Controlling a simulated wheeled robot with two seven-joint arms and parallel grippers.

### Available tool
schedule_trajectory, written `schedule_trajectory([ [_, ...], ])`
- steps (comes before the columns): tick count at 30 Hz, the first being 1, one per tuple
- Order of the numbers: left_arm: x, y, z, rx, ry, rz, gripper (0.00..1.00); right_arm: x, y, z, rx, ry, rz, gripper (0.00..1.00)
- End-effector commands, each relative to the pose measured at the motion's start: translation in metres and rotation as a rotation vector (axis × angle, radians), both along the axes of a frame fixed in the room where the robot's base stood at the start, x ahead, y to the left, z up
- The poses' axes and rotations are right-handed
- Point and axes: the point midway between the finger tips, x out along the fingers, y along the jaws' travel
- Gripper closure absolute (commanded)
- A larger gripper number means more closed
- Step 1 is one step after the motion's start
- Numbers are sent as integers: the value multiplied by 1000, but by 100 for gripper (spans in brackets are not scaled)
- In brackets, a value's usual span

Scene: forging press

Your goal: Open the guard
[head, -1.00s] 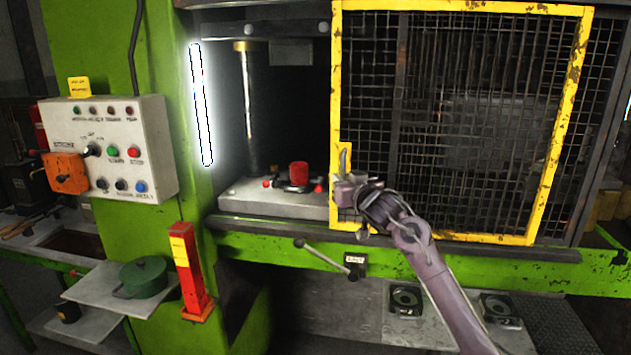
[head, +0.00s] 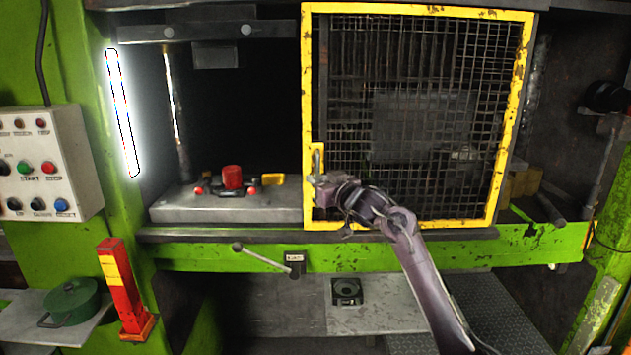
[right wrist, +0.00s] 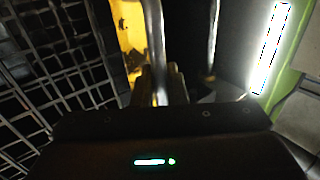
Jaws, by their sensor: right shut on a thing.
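The guard (head: 403,225) is a yellow-framed mesh panel on the front of the green press. It covers the right of the press opening, and the left of the opening is uncovered. Its handle (head: 317,160) is on the lower left of the frame. My right gripper (head: 319,188) is shut on the handle. In the right wrist view, the handle bar (right wrist: 155,45) runs down between the fingers (right wrist: 160,85), with the yellow frame behind it. My left gripper is out of view.
A red cylinder (head: 232,176) sits on the press bed (head: 220,208) in the uncovered part. A lever (head: 265,259) sticks out below the front edge. A red post (head: 122,285), a green pot (head: 70,302) and a button box (head: 45,165) stand at left.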

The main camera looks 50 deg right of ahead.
Motion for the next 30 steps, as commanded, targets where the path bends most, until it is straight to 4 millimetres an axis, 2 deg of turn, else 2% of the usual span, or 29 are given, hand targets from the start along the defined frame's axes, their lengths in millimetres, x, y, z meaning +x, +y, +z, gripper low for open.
schedule_trajectory([
  [1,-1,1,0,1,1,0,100,0,0,1,0,-1,-1,86],
  [5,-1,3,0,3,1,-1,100,0,0,1,0,-1,-1,70],
  [15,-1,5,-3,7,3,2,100,-4,1,-1,0,-1,1,70],
  [25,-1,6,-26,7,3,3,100,-54,15,-4,-2,1,-2,70],
  [30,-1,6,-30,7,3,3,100,-72,20,-2,0,-1,-1,70],
])
